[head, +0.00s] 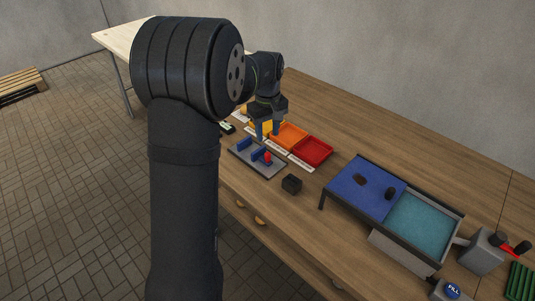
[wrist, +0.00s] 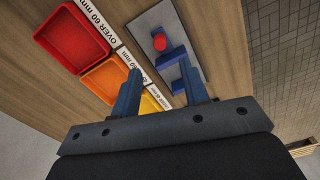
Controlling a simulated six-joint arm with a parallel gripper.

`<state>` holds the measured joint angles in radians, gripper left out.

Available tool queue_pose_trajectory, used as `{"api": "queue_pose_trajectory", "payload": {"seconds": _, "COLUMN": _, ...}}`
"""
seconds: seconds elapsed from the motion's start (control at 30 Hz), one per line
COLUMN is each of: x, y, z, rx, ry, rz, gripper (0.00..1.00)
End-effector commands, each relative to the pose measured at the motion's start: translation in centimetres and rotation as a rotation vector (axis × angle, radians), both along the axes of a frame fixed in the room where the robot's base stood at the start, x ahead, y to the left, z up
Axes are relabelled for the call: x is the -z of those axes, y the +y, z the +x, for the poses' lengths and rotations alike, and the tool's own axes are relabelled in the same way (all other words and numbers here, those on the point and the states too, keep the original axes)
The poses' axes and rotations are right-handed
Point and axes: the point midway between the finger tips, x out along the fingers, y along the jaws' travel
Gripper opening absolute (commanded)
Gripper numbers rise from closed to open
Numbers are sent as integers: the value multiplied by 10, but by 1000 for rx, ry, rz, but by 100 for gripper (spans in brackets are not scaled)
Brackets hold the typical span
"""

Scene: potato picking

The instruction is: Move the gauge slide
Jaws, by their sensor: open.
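The gauge is a grey plate (head: 244,158) on the table with two blue upright blocks. The slide (head: 257,155) is the blue block beside a red knob (head: 267,158). The other blue block (head: 245,144) stands farther left. In the wrist view the slide (wrist: 170,57) and red knob (wrist: 159,41) show near the top; the other block is partly hidden by the right finger. My gripper (head: 268,136) has blue fingers pointing down over the back edge of the plate. In the wrist view my gripper (wrist: 160,67) is open with nothing between its fingers.
Red (head: 312,152), orange (head: 289,137) and yellow (head: 262,124) trays with label strips stand behind the gauge. A small black box (head: 291,184) sits to its right. Farther right, a blue sloped board (head: 365,190) bears two dark lumps, above a teal-floored bin (head: 418,225).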

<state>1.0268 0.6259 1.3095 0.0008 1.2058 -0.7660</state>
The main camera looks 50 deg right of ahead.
Motion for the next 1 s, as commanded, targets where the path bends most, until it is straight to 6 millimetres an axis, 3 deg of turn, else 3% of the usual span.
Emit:
{"api": "queue_pose_trajectory", "payload": {"seconds": 0.2, "x": 49, "y": 1, "z": 0, "rx": 0, "ry": 1, "rz": 3, "gripper": 41}}
{"api": "queue_pose_trajectory", "payload": {"seconds": 0.43, "x": 86, "y": 0, "z": 0, "rx": -1, "ry": -1, "rz": 2, "gripper": 41}}
{"api": "queue_pose_trajectory", "payload": {"seconds": 0.6, "x": 97, "y": 0, "z": 0, "rx": -1, "ry": -1, "rz": 0, "gripper": 41}}
{"api": "queue_pose_trajectory", "payload": {"seconds": 0.9, "x": 99, "y": 0, "z": 0, "rx": -1, "ry": -2, "rz": -1, "gripper": 41}}
{"api": "queue_pose_trajectory", "payload": {"seconds": 1.0, "x": 99, "y": 0, "z": 0, "rx": -1, "ry": -2, "rz": -1, "gripper": 21}}
